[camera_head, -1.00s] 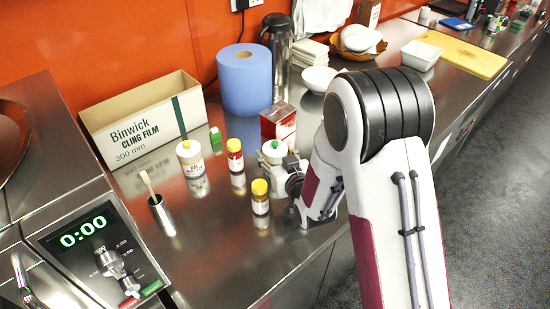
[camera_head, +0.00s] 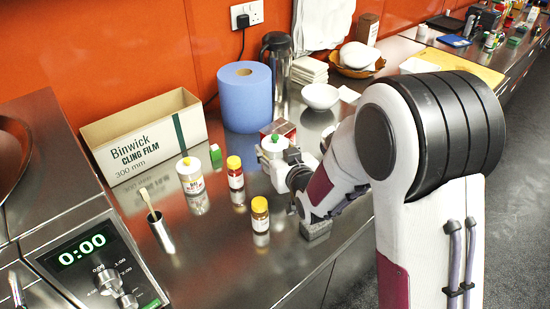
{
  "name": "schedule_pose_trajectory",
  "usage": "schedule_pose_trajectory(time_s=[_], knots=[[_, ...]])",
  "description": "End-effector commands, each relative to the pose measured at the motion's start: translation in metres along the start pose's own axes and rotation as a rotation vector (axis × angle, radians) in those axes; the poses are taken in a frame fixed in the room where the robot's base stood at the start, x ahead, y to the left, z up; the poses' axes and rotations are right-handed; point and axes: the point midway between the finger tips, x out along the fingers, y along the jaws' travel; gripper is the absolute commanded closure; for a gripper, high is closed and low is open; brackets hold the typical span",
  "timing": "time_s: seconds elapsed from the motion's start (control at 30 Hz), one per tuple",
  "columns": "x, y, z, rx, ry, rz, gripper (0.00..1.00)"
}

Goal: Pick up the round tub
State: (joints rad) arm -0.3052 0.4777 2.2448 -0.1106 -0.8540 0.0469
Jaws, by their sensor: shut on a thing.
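The round tub (camera_head: 272,149) is white with a green top, and it shows near the middle of the camera_head view. My gripper (camera_head: 274,156) is shut on it from the right, with a pale finger showing at its left side. The tub appears raised a little above the steel counter (camera_head: 205,240), in front of a red box (camera_head: 266,131). My gripper and wrist hide part of the tub's lower side.
Two yellow-capped jars (camera_head: 235,176) (camera_head: 260,218), a white bottle (camera_head: 190,178) and a green item (camera_head: 215,155) stand to the left. A blue roll (camera_head: 245,95) and a white bowl (camera_head: 320,96) are behind. A grey block (camera_head: 316,229) lies below my wrist.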

Motion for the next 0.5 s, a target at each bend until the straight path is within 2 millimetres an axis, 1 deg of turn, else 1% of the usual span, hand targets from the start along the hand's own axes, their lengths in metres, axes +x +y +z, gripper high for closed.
schedule_pose_trajectory(time_s=[0.03,0.13,0.3,0.5], knots=[[-0.001,0.000,-0.007,0.000,0.005,0.000,0.81],[-0.003,0.000,-0.014,-0.001,0.005,0.000,0.81],[-0.005,0.000,-0.019,0.000,0.002,0.000,0.81],[-0.006,0.000,-0.020,0.000,0.002,0.000,0.81]])
